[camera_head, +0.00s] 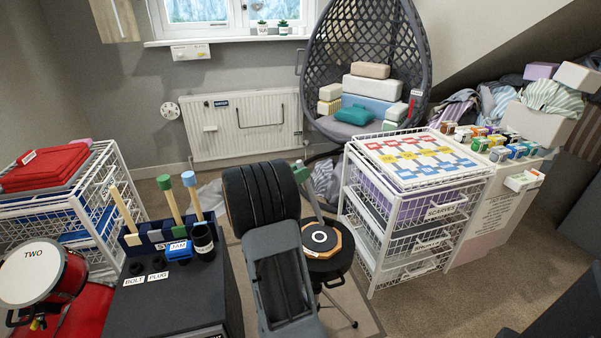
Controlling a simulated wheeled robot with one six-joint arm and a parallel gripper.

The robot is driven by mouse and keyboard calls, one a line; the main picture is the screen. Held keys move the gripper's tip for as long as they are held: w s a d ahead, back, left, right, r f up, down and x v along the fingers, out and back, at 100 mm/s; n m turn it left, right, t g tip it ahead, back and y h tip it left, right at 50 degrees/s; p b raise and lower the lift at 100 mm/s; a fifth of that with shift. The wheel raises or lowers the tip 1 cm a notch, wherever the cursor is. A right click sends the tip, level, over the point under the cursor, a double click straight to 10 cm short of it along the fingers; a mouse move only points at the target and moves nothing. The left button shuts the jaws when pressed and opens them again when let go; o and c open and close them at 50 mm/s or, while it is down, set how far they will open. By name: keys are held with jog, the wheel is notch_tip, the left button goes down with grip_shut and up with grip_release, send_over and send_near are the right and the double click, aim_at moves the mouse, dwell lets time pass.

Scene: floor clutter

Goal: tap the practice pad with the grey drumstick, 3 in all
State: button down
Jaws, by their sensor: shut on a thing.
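The practice pad (321,240) is a dark round pad with a wooden rim and a white ring, on a black stand right of my arm. A grey-green stick (312,201), which looks like the grey drumstick, slants above the pad. Its top has a green end, and its lower end comes close to the pad's far edge. I cannot tell whether it touches. My arm stands in the middle of the view and hides what lies behind it. My gripper's fingers do not show, so its hold on the stick is hidden.
A dark cabinet (170,308) with a rack of sticks and a black cup (203,240) stands left. A red drum (33,270) is far left. A white wire-basket unit (375,240) stands close right of the pad. Carpet (430,300) is clear at the front right.

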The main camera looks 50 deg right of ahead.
aim_at(300, 161)
jog(key=shift+r+p, duration=2.2)
jog(key=shift+r, duration=0.75)
